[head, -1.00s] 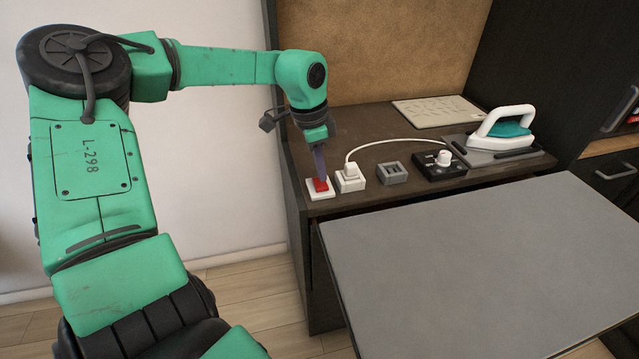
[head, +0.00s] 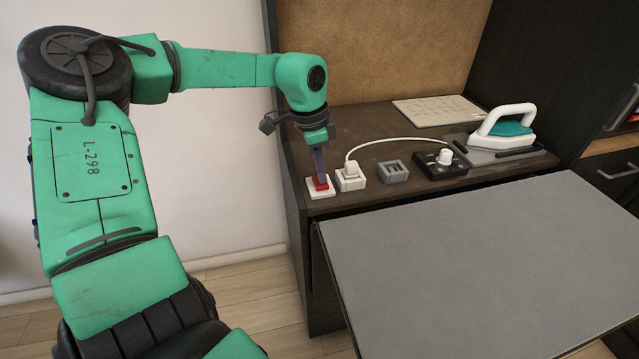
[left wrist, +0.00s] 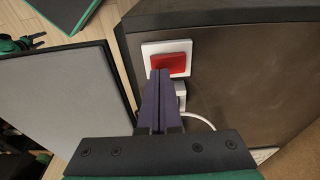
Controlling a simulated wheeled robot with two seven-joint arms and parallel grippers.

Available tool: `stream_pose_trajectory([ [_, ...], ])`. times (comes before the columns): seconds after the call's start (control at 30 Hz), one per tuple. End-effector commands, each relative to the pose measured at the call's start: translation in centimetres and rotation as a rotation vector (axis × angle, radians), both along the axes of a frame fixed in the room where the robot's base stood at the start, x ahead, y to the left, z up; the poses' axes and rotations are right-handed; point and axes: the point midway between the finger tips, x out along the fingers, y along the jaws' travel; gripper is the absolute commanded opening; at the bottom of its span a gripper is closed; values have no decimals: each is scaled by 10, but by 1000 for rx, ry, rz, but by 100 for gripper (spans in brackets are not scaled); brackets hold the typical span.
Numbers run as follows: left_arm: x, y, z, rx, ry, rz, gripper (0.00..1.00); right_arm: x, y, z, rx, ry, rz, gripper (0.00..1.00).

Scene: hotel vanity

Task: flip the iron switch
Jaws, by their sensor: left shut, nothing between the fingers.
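The iron switch, a red rocker (head: 317,186) on a white plate (head: 319,194), lies at the left front of the dark vanity top. It also shows in the left wrist view as a red rocker (left wrist: 171,63). My left gripper (head: 320,177) is shut and empty, pointing down with its fingertips at the red rocker. In the left wrist view its fingertips (left wrist: 159,73) overlap the rocker's lower left edge. The white and teal iron (head: 507,128) rests on a grey stand at the right.
A white plug (head: 351,176) in its socket, a grey socket (head: 392,172) and a black box with a white knob (head: 444,157) stand in a row right of the switch. A grey board (head: 490,260) fills the front right. The vanity top behind the row is mostly clear.

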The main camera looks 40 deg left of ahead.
Motion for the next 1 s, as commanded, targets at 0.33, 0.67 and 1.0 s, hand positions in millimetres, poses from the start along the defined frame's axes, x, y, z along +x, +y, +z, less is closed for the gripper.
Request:
stream_pose_trajectory([
  [0.33,0,0,-6,0,0,0,0,0,0,-5,0,0,0,68],
  [0.67,0,0,-11,1,1,0,0,0,0,-10,0,0,1,68],
  [1.0,0,0,9,2,-1,0,0,0,0,4,1,0,1,68],
])
